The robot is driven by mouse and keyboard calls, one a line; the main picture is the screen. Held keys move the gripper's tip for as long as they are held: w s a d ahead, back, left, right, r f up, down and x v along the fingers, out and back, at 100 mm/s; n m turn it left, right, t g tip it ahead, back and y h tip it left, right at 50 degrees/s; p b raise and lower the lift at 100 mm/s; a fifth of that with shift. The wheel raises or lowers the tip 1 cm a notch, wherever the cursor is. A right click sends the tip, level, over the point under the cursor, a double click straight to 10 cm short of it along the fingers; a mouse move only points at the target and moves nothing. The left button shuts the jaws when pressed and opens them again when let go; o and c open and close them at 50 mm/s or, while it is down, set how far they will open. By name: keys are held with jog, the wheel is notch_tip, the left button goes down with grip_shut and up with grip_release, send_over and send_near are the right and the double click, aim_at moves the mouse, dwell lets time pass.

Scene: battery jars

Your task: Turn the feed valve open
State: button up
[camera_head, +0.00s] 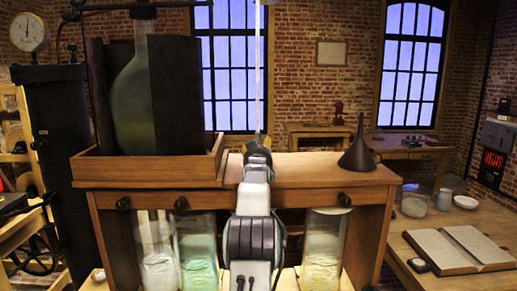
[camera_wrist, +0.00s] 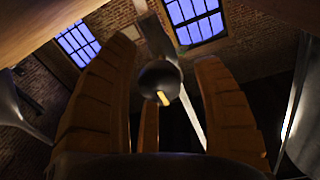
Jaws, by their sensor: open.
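In the wrist view a dark round knob (camera_wrist: 158,76) with a short yellow mark sits between the spread fingers of my gripper (camera_wrist: 163,60). It looks like a valve knob; I cannot tell for sure that it is the feed valve. The fingers stand apart on both sides, with visible gaps to the knob. In the head view my gripper (camera_head: 257,145) is at the wooden stand's top, mid-frame, and my arm hides what lies behind it. Black knobs sit on the stand's front at the left (camera_head: 123,203), beside it (camera_head: 181,203), and at the right (camera_head: 344,200).
Glass jars stand below the wooden stand (camera_head: 310,172), including a greenish jar (camera_head: 198,255) and a right jar (camera_head: 322,250). A large flask (camera_head: 135,100) sits in a tray at the left. A dark funnel (camera_head: 357,152) stands at the right. An open book (camera_head: 460,250) lies on the right table.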

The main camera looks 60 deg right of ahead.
dwell(0.3)
jog(key=c, duration=1.2)
